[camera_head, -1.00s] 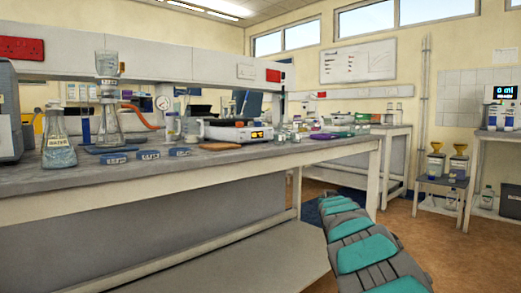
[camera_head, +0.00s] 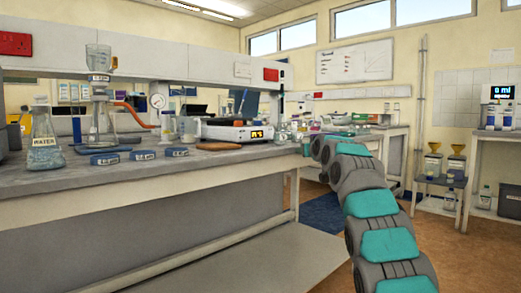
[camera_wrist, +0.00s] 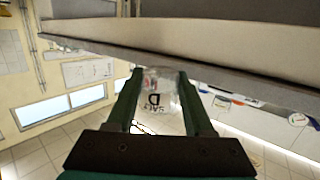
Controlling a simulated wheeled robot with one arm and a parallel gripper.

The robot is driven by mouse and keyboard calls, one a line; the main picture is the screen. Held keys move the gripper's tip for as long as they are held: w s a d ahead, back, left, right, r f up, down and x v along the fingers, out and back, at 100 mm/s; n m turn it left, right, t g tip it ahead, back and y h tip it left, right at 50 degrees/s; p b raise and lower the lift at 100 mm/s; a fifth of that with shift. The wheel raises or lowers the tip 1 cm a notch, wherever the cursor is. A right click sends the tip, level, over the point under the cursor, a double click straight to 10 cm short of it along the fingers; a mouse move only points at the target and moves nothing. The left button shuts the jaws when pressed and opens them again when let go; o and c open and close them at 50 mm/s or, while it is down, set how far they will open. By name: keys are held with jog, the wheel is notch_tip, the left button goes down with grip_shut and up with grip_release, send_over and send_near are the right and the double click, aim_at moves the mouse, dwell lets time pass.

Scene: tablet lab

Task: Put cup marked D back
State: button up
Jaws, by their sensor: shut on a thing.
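In the head view my arm reaches toward the right end of the bench, and I cannot make out the gripper or the cup behind the arm links.
The long bench (camera_head: 215,168) holds a flask labelled WATER (camera_head: 45,147), glassware on a stand, several low blue labelled pieces (camera_head: 104,159) and a device with a lit display (camera_head: 238,132). Funnel bottles (camera_head: 433,164) stand at right.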

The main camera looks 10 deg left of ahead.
jog(key=shift+s+a+r+n+y, duration=0.15)
jog(key=shift+a+r+y, duration=0.1)
jog(key=shift+r, duration=0.15)
jog(key=shift+s+a+r+n+y, duration=0.1)
jog(key=shift+a+r+n+y, duration=0.1)
jog(key=shift+r, duration=0.2)
jog(key=shift+s+a+r, duration=0.2)
jog(key=shift+s+r, duration=0.05)
jog(key=shift+r, duration=0.25)
jog(key=shift+s+a+r+y, duration=0.1)
jog(key=shift+s+r+y, duration=0.05)
jog(key=shift+r+y, duration=0.15)
jog(key=shift+s, duration=0.1)
jog(key=shift+s+r+n, duration=0.2)
jog(key=shift+n, duration=0.05)
jog(key=shift+a, duration=0.2)
jog(key=shift+s+a+r, duration=0.1)
